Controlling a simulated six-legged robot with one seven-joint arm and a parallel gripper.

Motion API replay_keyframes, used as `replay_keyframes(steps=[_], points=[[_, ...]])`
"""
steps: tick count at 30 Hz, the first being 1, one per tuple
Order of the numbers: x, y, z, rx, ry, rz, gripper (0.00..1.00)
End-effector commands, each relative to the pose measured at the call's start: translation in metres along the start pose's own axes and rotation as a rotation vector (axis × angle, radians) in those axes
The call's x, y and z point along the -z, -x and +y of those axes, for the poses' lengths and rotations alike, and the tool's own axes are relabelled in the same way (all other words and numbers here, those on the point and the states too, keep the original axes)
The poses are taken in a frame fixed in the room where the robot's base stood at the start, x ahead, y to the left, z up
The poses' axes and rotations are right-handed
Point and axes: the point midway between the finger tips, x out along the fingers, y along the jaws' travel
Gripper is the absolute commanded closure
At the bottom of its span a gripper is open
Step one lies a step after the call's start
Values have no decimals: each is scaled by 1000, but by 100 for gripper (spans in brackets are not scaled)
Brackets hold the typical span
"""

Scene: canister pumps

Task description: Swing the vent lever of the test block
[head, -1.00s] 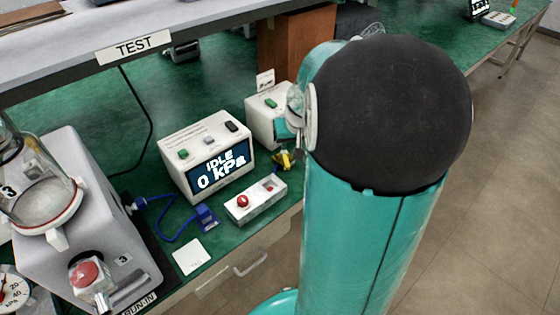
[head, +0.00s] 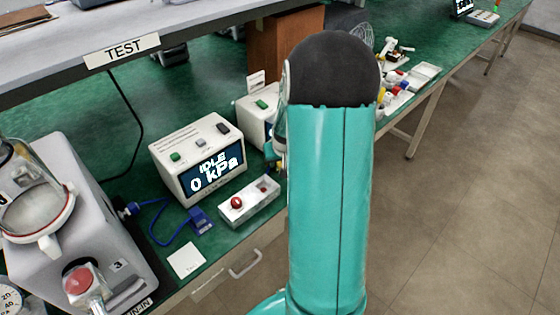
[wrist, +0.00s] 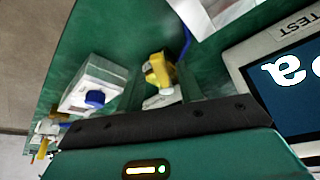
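A yellow lever-like part (wrist: 158,68) on a small pale fitting (wrist: 160,97) stands on the green bench top in the wrist view. I take it for the vent lever of the test block, though its mounting is partly hidden. My gripper (wrist: 163,84) looks open, with one finger on each side of this part. I cannot tell whether a finger touches it. In the head view, my arm hides the yellow part and most of the gripper.
The display unit (head: 197,158) reads IDLE, 0 kPa. A white box with a red button (head: 248,203) sits before it. The pump (head: 70,215) stands at the left.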

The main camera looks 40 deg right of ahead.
Motion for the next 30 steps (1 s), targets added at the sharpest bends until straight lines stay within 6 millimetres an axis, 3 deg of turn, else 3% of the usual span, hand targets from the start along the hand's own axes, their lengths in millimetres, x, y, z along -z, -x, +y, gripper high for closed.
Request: replay_keyframes(steps=[9,15,30], points=[[0,-4,0,0,0,1,64],[0,-4,0,0,-1,1,100],[0,-4,7,32,71,-2,100]])
